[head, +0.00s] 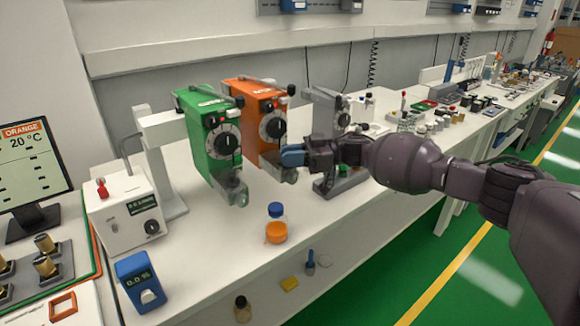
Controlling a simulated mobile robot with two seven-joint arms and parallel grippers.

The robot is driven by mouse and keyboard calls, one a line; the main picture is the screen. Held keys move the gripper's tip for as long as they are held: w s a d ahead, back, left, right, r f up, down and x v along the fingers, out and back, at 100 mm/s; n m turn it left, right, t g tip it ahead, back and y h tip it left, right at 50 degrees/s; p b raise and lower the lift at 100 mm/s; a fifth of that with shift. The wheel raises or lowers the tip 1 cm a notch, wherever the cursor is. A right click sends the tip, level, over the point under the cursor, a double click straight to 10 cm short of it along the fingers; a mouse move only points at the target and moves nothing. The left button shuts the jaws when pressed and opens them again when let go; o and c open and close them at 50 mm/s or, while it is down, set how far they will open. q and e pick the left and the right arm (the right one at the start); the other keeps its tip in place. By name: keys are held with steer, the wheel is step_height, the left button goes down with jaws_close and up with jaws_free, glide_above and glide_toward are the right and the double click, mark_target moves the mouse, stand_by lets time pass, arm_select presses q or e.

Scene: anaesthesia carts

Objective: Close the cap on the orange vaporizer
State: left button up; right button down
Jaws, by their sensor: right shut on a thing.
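The orange vaporizer (249,97) stands upright on the white bench, with a round black dial (271,127) on its front. Its filler (287,175) sticks out low at the front, below the dial. My right gripper (292,156) reaches in from the right and is at the filler, just under the dial. Its blue-tipped fingers are shut on the small cap there. The fingers hide most of the cap, so I cannot tell its exact angle. My left gripper is not in view.
A green vaporizer (207,140) stands close on the left and a grey one (325,112) on the right. A bottle with a blue top and orange base (276,232) stands in front. A white device (125,213) and a monitor (32,170) are at left.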

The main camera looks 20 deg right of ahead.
steer(key=shift+w+a+f+n+g+b, duration=0.1)
steer(key=shift+w+f+n+g+b, duration=0.1)
steer(key=shift+f+n+g+b, duration=0.3)
steer(key=shift+w+a+f+n+g+b, duration=0.15)
steer(key=shift+f+n+g+b, duration=0.25)
steer(key=shift+g, duration=0.3)
steer(key=n+g+b, duration=0.2)
steer(key=g, duration=0.1)
steer(key=shift+w+a+r+b, duration=0.1)
steer(key=shift+r+b, duration=0.25)
steer(key=shift+r, duration=0.05)
steer(key=shift+g, duration=0.6)
arm_select(q)
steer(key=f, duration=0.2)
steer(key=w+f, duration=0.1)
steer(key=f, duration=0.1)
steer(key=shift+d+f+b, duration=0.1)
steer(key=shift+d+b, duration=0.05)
steer(key=shift+b, duration=0.15)
arm_select(e)
steer(key=shift+a+r+n+g+h, duration=0.1)
steer(key=shift+r+n+g+h, duration=0.2)
steer(key=shift+n, duration=0.2)
steer(key=c, duration=1.1)
jaws_free()
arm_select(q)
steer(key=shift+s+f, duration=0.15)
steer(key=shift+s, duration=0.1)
arm_select(e)
steer(key=shift+r, duration=0.15)
